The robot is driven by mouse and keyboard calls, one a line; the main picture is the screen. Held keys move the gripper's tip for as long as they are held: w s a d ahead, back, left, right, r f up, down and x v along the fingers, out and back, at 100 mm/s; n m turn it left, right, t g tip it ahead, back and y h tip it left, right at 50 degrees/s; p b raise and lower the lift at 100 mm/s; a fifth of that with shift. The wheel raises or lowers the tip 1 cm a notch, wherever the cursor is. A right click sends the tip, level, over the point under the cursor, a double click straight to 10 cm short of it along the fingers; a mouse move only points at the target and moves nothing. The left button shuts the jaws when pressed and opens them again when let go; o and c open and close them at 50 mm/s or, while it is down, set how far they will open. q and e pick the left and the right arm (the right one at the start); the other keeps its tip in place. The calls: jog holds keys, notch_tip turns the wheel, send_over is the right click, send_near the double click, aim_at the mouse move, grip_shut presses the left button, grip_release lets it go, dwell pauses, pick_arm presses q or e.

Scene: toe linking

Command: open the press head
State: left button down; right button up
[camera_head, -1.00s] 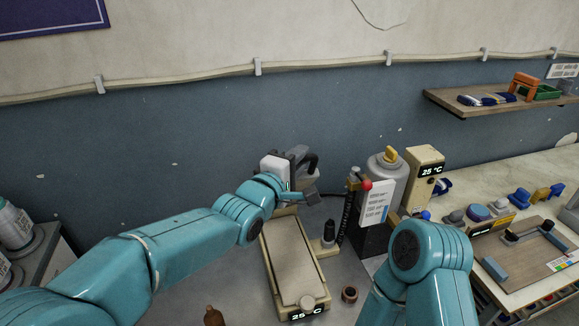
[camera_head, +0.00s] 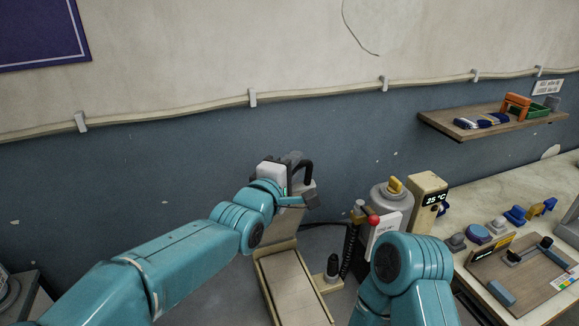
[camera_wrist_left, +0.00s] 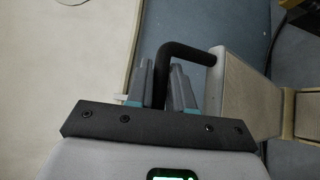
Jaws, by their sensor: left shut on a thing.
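The press stands on the bench in the lower middle of the head view, its long beige bed (camera_head: 292,285) bare on top. The press head (camera_head: 290,224) stands raised at the bed's far end, partly hidden by my left arm. Its black handle (camera_head: 308,170) is at the top; the handle also shows as a dark bent bar in the left wrist view (camera_wrist_left: 196,51). My left gripper (camera_head: 294,160) is shut on this handle; its grey fingers (camera_wrist_left: 167,82) sit around the bar in the wrist view. My right arm shows, but its gripper is out of view.
A grey cylinder with a yellow knob (camera_head: 392,197) and a beige 25 °C box (camera_head: 428,198) stand right of the press. A red-topped lever (camera_head: 373,220) and a black coiled cord are close by. A side table (camera_head: 535,175) and a wall shelf (camera_head: 480,124) lie right.

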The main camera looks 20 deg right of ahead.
dwell(0.4)
pick_arm(q)
jog(key=c, duration=1.1)
grip_release()
jog(key=shift+s, duration=0.1)
